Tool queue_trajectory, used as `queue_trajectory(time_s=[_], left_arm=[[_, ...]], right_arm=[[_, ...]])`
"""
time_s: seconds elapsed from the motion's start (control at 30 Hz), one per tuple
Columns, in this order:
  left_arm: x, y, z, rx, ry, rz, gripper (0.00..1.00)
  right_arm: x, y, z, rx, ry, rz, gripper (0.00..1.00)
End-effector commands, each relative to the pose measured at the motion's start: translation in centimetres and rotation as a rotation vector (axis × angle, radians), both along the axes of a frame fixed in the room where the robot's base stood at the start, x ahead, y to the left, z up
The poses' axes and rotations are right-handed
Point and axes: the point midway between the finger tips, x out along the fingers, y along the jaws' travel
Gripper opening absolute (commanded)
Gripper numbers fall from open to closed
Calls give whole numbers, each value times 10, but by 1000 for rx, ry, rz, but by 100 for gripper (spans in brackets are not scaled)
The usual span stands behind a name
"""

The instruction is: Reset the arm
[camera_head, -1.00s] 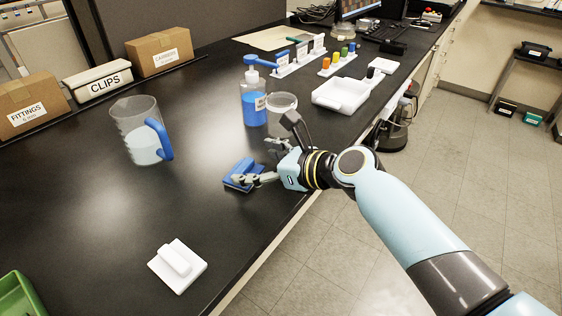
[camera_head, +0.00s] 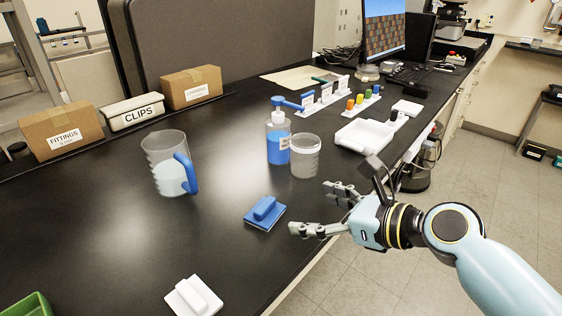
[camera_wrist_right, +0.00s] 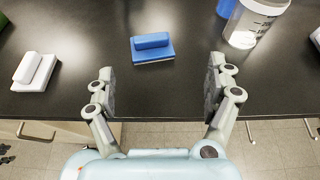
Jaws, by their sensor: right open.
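My right gripper (camera_head: 316,208) is open and empty at the front edge of the black bench, to the right of a blue block with a raised handle (camera_head: 265,212). A gap of bare bench lies between them. In the right wrist view the open fingers (camera_wrist_right: 163,88) stand wide apart, and the blue block (camera_wrist_right: 152,47) lies on the bench beyond them, touched by neither finger. My left gripper is not in view.
A white handled block (camera_head: 194,297) lies at the front left. A pitcher (camera_head: 170,165), a blue pump bottle (camera_head: 278,138), a clear jar (camera_head: 305,156) and a white tray (camera_head: 366,136) stand farther back. Open bench surrounds the blue block.

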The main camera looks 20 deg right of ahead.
Motion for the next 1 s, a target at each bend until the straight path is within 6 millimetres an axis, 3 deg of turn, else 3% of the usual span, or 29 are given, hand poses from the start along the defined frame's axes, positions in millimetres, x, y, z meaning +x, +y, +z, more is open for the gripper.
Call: queue_trajectory(time_s=[0.17,0.37,0.5,0.6,0.8,1.0], left_arm=[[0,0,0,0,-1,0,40],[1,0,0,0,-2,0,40],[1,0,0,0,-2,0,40],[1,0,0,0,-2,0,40],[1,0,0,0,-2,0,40],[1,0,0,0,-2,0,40]], right_arm=[[-13,4,-3,-143,-45,85,87],[-73,4,-15,-789,-246,526,87],[-121,-16,-19,-1259,-381,939,87],[-146,-32,-18,-1473,-433,1184,87],[-184,-61,-10,-1720,-484,1573,87],[-214,-87,4,-1842,-505,1909,87]])
